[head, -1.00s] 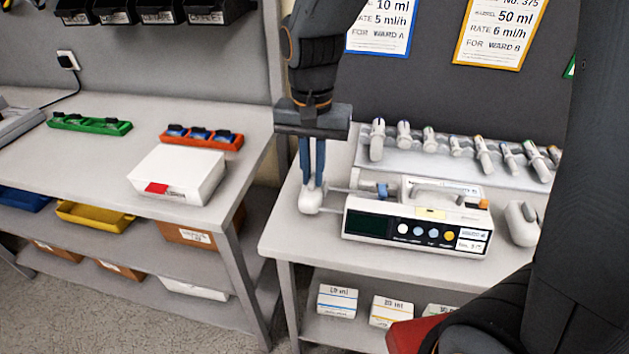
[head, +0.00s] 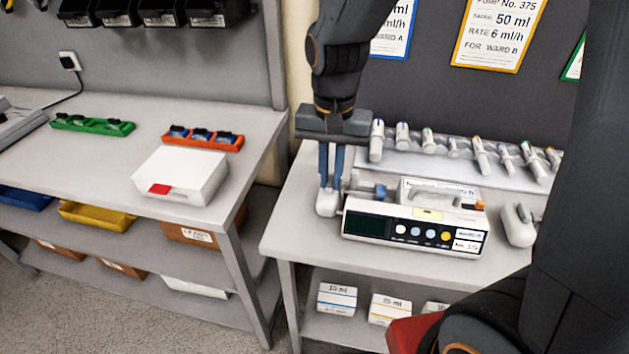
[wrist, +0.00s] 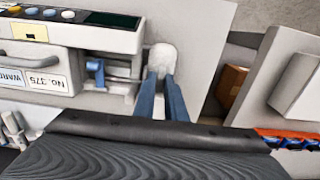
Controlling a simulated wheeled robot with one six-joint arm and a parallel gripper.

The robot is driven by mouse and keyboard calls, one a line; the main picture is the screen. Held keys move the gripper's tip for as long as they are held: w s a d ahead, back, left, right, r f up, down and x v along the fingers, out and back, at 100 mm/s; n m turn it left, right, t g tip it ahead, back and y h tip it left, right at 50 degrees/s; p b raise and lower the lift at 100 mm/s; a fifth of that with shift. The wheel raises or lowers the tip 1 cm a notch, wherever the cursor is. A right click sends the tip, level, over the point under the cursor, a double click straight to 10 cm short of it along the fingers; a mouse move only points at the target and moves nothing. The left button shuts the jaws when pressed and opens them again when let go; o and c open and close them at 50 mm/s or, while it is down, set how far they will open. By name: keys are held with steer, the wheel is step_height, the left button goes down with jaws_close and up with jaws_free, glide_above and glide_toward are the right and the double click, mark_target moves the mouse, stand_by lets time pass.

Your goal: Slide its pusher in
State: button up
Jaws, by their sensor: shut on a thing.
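The infusion pump (head: 415,222) stands on the right bench, with a dark screen, several round buttons and a label reading No. 375. Its white pusher (head: 327,203) sticks out on rods at the pump's left end, close to the body. My gripper (head: 328,188) points down with its blue fingers shut on the pusher. In the wrist view the fingers hold the pusher (wrist: 161,56) beside the pump (wrist: 70,40), and a short stretch of rod shows between them. A blue clamp (wrist: 96,72) sits on the pump near that end.
Several syringes lie on a grey rack (head: 400,168) behind the pump. A white rounded part (head: 517,226) lies to its right. The left bench (head: 90,170) holds a white box (head: 180,176), a green tray (head: 92,124) and an orange tray (head: 203,138).

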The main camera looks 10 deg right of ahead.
steer(key=shift+s+d, duration=0.1)
steer(key=shift+d, duration=0.2)
steer(key=shift+s+d+p, duration=0.1)
steer(key=shift+d+p, duration=0.15)
steer(key=shift+p, duration=0.1)
stand_by(0.5)
steer(key=o, duration=0.6)
steer(key=shift+r, duration=0.1)
step_height(320, 180, up, 7)
steer(key=p, duration=0.6)
steer(key=shift+p, duration=0.4)
